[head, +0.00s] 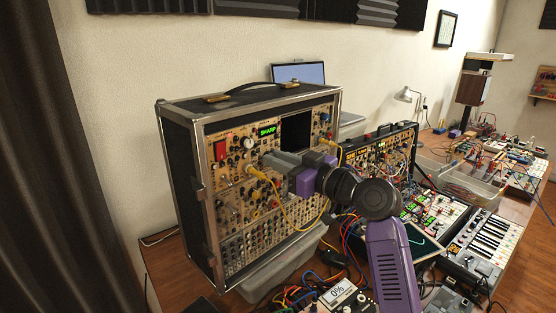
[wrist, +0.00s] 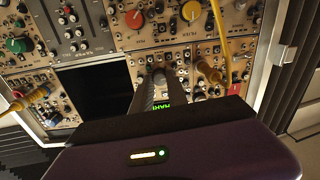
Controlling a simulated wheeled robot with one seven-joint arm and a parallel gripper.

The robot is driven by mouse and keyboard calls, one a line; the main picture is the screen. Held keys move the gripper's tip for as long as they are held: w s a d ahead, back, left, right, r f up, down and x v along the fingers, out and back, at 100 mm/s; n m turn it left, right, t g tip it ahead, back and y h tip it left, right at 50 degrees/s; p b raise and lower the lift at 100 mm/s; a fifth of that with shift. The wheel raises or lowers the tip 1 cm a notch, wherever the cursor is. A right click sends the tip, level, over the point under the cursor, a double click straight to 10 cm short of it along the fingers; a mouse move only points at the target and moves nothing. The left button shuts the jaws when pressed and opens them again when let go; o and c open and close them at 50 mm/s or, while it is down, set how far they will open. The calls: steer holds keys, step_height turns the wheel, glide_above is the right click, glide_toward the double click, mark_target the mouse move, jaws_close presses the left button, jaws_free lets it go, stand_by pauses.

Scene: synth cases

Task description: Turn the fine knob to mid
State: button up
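The synth case (head: 178,170) stands upright on the table in the head view, its front full of small knobs and jacks. A green display (head: 267,131) on it reads "SHARP"; in the wrist view this display (wrist: 163,106) is partly hidden between my fingers. My gripper (head: 267,160) reaches to the panel just below that display. In the wrist view its two grey fingers (wrist: 159,76) stand a little apart, with a small dark knob (wrist: 159,75) between or just behind their tips. Contact is not clear. I cannot read a "fine" label or the knob's pointer.
A yellow cable (head: 290,217) hangs in front of the panel, close to my gripper. A larger white knob (head: 248,142) and a red part (head: 220,151) are nearby. A second synth case (head: 372,155), a keyboard (head: 484,240) and a "0%" display (head: 339,291) crowd the right and front.

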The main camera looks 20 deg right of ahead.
jaws_close()
steer(key=m+p, duration=0.9)
steer(key=m, duration=1)
steer(key=shift+f+t, duration=0.15)
steer(key=shift+t, duration=0.25)
steer(key=shift+d+p, duration=0.1)
steer(key=shift+p, duration=0.2)
steer(key=o, duration=0.8)
jaws_free()
steer(key=shift+s, duration=0.1)
